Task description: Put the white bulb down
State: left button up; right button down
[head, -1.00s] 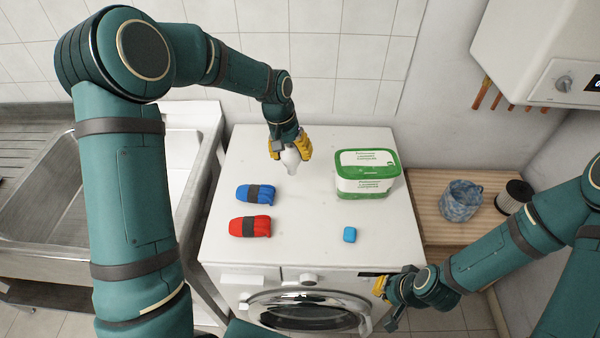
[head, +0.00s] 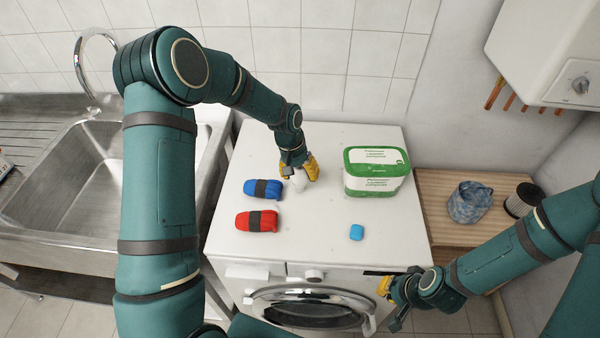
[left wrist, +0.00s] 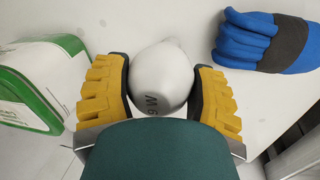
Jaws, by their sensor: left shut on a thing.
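The white bulb (head: 299,183) is between the yellow fingers of my left gripper (head: 298,172), over the white top of the washing machine (head: 330,226). In the left wrist view the bulb (left wrist: 160,78) fills the space between the two fingers (left wrist: 162,95), and the left gripper is shut on it. Whether the bulb touches the top I cannot tell. My right gripper (head: 392,300) is low in front of the machine, at its right front edge; its fingers are partly seen and their opening is unclear.
Blue rolled gloves (head: 262,189) and red ones (head: 257,221) lie left of the bulb. A green-and-white tub (head: 376,172) stands to the right. A small blue block (head: 356,232) lies nearer the front. The top between the red gloves and the block is clear.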

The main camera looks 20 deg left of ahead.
pick_arm(q)
jog(key=shift+f, duration=0.2)
jog(key=o, duration=1.2)
jog(key=shift+o, duration=0.2)
